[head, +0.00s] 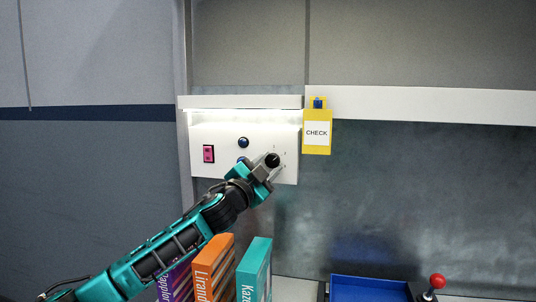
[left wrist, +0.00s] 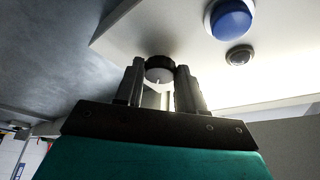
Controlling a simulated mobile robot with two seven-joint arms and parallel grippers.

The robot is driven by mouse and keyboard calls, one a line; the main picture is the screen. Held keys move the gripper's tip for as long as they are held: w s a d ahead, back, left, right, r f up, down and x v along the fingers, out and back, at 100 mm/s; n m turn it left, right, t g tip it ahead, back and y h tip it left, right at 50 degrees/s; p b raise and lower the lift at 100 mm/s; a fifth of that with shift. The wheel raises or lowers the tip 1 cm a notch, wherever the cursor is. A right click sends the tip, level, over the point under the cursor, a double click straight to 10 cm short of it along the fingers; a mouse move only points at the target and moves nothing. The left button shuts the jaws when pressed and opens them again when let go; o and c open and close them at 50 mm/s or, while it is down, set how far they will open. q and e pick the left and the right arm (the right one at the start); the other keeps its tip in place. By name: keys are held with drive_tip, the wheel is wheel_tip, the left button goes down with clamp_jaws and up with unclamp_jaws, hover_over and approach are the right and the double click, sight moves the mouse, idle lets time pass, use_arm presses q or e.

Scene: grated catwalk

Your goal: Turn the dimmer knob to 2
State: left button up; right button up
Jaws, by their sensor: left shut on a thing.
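The dimmer knob (head: 272,160) is a round black knob at the lower right of the white panel (head: 222,133). Faint marks surround it, too small to read in the head view. My left gripper (head: 268,167) reaches up from the lower left and is shut on the knob. In the left wrist view the knob (left wrist: 159,69) sits between the two fingertips of my left gripper (left wrist: 158,75), and a small light pointer line shows on it. The fingers hide part of the dial. My right gripper is in neither view.
A yellow CHECK tag (head: 317,133) hangs right of the panel. Below stand several books (head: 213,268), a blue tray (head: 368,289) and a red-topped joystick (head: 437,282).

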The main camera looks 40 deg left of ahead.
use_arm(q)
drive_tip(key=shift+r+m+p, duration=0.25)
drive_tip(key=shift+m+p, duration=0.15)
drive_tip(key=shift+m, duration=0.1)
drive_tip(key=shift+m+p, duration=0.3)
drive_tip(key=shift+f+m+g+h+p, duration=0.15)
drive_tip(key=shift+m+g+h+p, duration=0.15)
drive_tip(key=shift+m+h+p, duration=0.4)
drive_tip(key=o, duration=1)
drive_tip(key=shift+o, duration=0.2)
drive_tip(key=shift+s, duration=0.1)
drive_tip(key=shift+s+f, duration=0.25)
drive_tip(key=shift+s, duration=0.35)
drive_tip(key=v, duration=1.1)
drive_tip(key=shift+s, duration=0.25)
